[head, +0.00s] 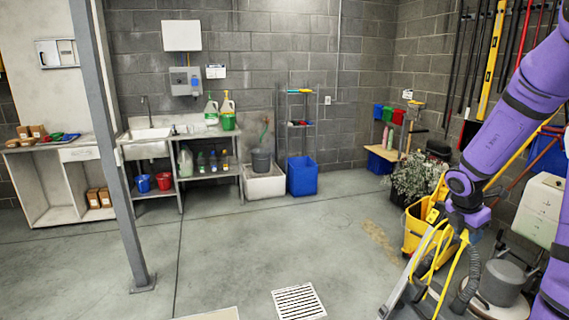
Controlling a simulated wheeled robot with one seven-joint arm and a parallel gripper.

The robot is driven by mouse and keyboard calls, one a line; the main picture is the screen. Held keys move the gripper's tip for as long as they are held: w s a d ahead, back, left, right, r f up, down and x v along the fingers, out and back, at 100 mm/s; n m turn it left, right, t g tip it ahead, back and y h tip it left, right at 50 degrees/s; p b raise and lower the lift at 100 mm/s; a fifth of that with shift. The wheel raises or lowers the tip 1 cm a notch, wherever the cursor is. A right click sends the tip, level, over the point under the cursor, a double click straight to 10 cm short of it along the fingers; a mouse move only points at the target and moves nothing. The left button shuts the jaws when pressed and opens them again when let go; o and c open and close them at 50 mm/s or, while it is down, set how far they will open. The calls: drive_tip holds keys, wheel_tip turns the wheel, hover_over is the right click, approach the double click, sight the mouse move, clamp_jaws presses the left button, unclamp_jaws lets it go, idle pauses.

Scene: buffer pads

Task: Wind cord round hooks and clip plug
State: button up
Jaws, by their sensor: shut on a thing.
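A grey floor machine stands at the lower right, with a slanted handle (403,288) and a rounded grey body (502,272). Yellow cord (452,268) hangs in loops along the upper part of the handle. My gripper (465,234), at the end of my purple arm, is shut on the yellow cord beside the handle top. The fingertips are small and dark here, so the exact grip is hard to see. I cannot make out the separate hooks, the plug or its clip; cord and gripper cover that area.
A yellow mop bucket (414,235) and a leafy plant (415,178) stand close behind the gripper. A cream tank (544,195) stands at right. A grey post (110,150) rises at left. The middle floor, with a drain grate (299,301), is clear.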

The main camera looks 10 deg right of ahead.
drive_tip(key=shift+a+f, duration=3.85)
drive_tip(key=shift+f, duration=2.65)
drive_tip(key=w+a+f+n+t+y, duration=0.2)
drive_tip(key=w+a+n+t+y, duration=0.25)
drive_tip(key=w+a+n, duration=1.05)
drive_tip(key=s+a+f+m+g, duration=0.1)
drive_tip(key=a+m+g, duration=0.3)
drive_tip(key=m, duration=1.3)
drive_tip(key=a+f+m+g, duration=0.1)
drive_tip(key=a+m+g, duration=0.2)
drive_tip(key=m, duration=1.4)
drive_tip(key=shift+s+a+f+g, duration=0.35)
drive_tip(key=shift+s+g, duration=0.05)
drive_tip(key=shift+g, duration=0.55)
